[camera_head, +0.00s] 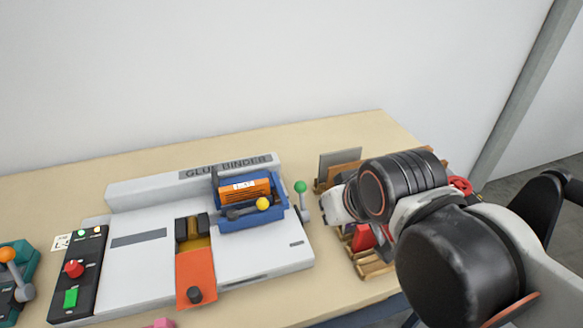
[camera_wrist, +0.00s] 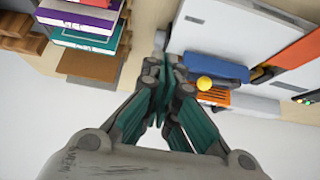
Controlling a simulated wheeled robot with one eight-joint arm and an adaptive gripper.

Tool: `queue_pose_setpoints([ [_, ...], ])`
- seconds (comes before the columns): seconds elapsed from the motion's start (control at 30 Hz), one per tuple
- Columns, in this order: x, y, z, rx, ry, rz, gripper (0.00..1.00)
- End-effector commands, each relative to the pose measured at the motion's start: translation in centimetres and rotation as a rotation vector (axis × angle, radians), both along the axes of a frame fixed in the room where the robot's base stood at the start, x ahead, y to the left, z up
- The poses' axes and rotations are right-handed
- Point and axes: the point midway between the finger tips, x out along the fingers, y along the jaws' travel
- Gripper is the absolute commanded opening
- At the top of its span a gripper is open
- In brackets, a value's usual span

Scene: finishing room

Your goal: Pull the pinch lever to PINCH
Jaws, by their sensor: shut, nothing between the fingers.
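The glue binder (camera_head: 140,190) is a pale grey machine on the table. A lever with a green knob (camera_head: 300,187) stands upright at its right side. A lever with a yellow knob (camera_head: 263,203) lies across the blue clamp (camera_head: 250,220), which holds an orange block; the yellow knob also shows in the wrist view (camera_wrist: 204,83). I cannot read which lever is marked PINCH. My gripper (camera_head: 333,205) is just right of the green-knobbed lever, with contact unclear. In the wrist view its fingers (camera_wrist: 168,62) are together and empty; the green knob is not visible there.
A wooden rack (camera_head: 375,268) with books stands right of the binder, under my arm. A black control box (camera_head: 78,275) with a red knob and green button is at the left. A teal device (camera_head: 18,265) with an orange-knobbed lever sits farther left. A wall stands behind.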

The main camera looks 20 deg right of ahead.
Motion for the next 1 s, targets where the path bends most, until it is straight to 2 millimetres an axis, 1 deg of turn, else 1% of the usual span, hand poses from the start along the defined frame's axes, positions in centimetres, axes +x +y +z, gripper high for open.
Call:
queue_pose_setpoints([
  [0.13,0.6,0.0,0.8,-0.002,0.014,0.004,0.00],
  [0.27,2.2,0.0,2.5,-0.005,0.056,0.016,0.00],
  [0.4,4.9,0.1,4.5,-0.010,0.126,0.037,0.00],
  [0.6,9.1,0.1,6.0,-0.015,0.231,0.073,0.00],
  [0.8,13.4,0.2,6.3,-0.016,0.333,0.113,0.00],
  [1.0,17.2,0.1,5.2,-0.011,0.430,0.153,0.00],
])
